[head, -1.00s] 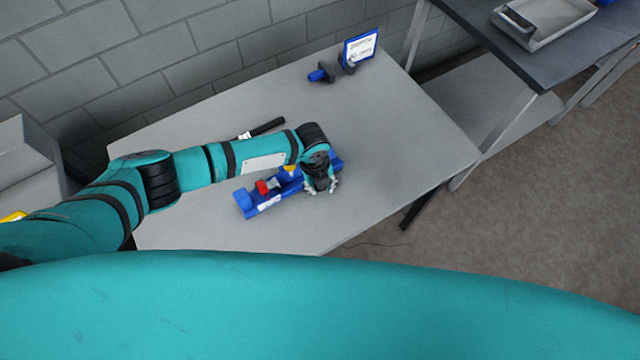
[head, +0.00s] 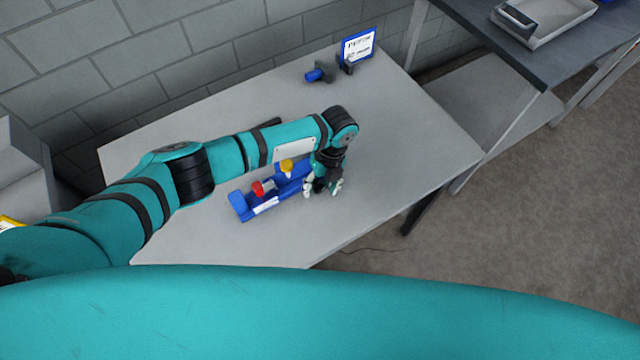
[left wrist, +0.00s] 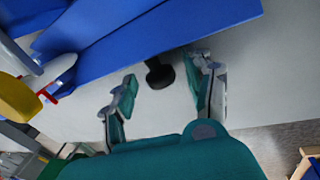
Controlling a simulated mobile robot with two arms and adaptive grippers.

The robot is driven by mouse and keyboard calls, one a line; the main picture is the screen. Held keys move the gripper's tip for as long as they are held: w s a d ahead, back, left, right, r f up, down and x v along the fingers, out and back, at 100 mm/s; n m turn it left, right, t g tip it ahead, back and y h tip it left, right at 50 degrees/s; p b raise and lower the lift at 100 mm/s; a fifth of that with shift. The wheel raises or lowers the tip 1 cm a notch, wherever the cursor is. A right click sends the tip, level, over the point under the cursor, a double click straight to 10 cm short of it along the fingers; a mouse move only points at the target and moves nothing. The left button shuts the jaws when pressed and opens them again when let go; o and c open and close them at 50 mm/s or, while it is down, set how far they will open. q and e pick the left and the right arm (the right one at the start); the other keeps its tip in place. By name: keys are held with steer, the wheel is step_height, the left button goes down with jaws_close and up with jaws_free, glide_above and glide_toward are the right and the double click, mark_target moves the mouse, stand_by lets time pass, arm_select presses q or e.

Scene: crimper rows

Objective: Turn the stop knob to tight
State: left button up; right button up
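A blue fixture (head: 241,206) lies on the grey table, with a red part (head: 258,189) and a yellow knob (head: 286,166) on it. My left gripper (head: 322,190) is at the fixture's right end, pointing down. In the left wrist view, the blue fixture (left wrist: 150,28) fills the top, and a black knob (left wrist: 159,75) sticks out from its edge. My left gripper's fingers (left wrist: 165,88) are spread apart, with the black knob lying between and slightly beyond them, with gaps on both sides. The yellow knob (left wrist: 18,98) is at the left edge there. My right gripper is not in view.
A blue-framed sign (head: 358,45) and a dark tool with a blue end (head: 318,75) stand at the table's back. A dark bar is partly hidden behind my left arm. The table (head: 410,150) is clear to the right. A second bench holds a grey tray (head: 545,25).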

arm_select(q)
steer(key=v, duration=1.2)
